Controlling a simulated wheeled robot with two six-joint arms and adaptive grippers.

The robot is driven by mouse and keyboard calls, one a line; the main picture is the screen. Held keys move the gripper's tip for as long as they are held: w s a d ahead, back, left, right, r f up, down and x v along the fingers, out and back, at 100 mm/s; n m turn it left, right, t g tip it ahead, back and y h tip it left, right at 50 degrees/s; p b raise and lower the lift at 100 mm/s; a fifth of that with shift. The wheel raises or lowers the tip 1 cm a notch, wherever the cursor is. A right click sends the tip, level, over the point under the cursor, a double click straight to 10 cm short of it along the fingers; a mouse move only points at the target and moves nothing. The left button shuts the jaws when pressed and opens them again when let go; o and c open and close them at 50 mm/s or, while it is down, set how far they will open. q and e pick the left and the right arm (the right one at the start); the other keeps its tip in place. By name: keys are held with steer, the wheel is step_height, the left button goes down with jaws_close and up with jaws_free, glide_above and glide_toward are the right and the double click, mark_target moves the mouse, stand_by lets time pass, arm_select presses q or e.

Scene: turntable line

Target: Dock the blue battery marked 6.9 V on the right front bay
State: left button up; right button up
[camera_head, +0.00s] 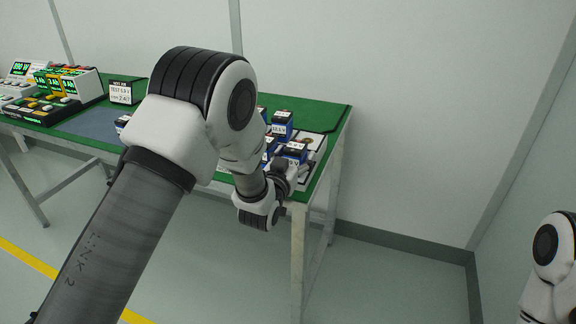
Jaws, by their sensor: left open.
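Several blue batteries with black tops and white labels stand at the right end of the green table. One battery (282,123) stands toward the back and another battery (295,150) toward the front, beside my left gripper. Their labels are too small to read surely, so I cannot tell which is marked 6.9 V. A pale board (316,143) lies under or beside them; its bays are mostly hidden. My left gripper (290,174) is open at the table's front right edge, close to the front battery. I cannot tell whether they touch. My right gripper is out of view.
The green table (325,113) has a test sign (121,92) and instruments with green displays (58,82) at its left. A small pale-labelled object (122,122) shows beside my left arm, which hides the table's middle. Floor right of the table is clear.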

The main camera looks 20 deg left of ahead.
arm_select(q)
steer(key=s, duration=1.2)
steer(key=s+a+f+g, duration=0.2)
steer(key=s+f+g, duration=0.4)
steer(key=f, duration=0.7)
steer(key=s+a+f+g, duration=0.2)
steer(key=s+f+g, duration=0.2)
steer(key=s+f, duration=0.6)
steer(key=s+f+g, duration=0.4)
steer(key=s+f, duration=0.1)
steer(key=s, duration=0.3)
steer(key=s+f+g, duration=0.4)
steer(key=s+f, duration=0.2)
steer(key=s, duration=0.3)
steer(key=shift+a+f+n, duration=0.2)
steer(key=shift+f+n, duration=0.05)
steer(key=shift+n, duration=0.15)
steer(key=shift+s+r, duration=0.1)
